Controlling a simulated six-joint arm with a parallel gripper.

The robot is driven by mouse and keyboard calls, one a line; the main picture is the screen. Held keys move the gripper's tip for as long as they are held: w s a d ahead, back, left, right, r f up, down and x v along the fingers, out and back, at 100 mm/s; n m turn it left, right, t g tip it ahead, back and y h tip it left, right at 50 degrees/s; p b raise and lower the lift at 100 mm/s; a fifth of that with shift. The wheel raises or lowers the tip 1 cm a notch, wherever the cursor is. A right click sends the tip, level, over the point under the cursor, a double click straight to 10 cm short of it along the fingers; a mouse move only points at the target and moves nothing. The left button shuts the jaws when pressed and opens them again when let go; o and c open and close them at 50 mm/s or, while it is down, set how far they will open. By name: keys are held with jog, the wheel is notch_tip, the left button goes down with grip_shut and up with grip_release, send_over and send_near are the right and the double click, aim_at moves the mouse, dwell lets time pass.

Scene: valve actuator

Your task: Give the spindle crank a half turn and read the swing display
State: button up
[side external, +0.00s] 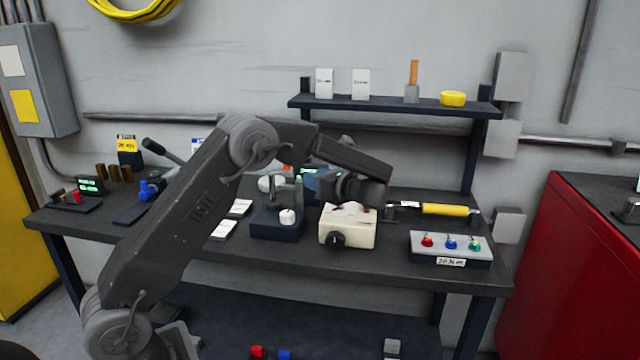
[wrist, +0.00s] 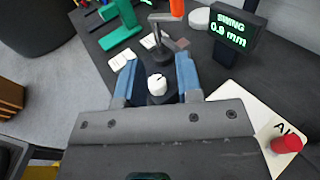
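The swing display (wrist: 233,32) is lit green in the wrist view and appears to read "SWING 0.9 mm". In the side view its lit face (side external: 308,170) shows behind my wrist, too small to read. A grey crank-like arm with an orange grip (wrist: 177,8) stands beyond my fingers; I take it for the spindle crank. A white knob on a dark block (wrist: 157,85) shows between the fingers in the wrist view; contact is not visible. In the side view my gripper (side external: 318,185) is partly hidden.
A cream box (side external: 347,226) with a black knob stands below my wrist. A control box (side external: 450,248) with red, blue and green buttons is at the right front. A yellow-handled tool (side external: 447,210) lies behind it. White cards (side external: 222,230) lie left; the front bench edge is clear.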

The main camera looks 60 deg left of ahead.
jog(key=shift+d+f+g+y, duration=0.4)
jog(key=shift+d, duration=0.2)
jog(key=shift+c, duration=0.2)
jog(key=shift+n, duration=0.3)
jog(key=shift+c, duration=0.6)
jog(key=shift+r+n, duration=0.15)
jog(key=shift+n, duration=0.25)
jog(key=shift+c, duration=0.8)
jog(key=n, duration=0.2)
jog(key=n+h, duration=0.1)
jog(key=n, duration=0.1)
jog(key=shift+w+r+t, duration=0.3)
jog(key=shift+r, duration=0.05)
grip_shut()
jog(key=a+n, duration=0.4)
jog(key=a+n+h, duration=0.1)
jog(key=a+n, duration=0.3)
jog(key=a+n+t+h, duration=0.1)
jog(key=a+n, duration=0.3)
jog(key=a, duration=0.1)
jog(key=shift+s+a+f, duration=0.1)
jog(key=shift+f, duration=0.25)
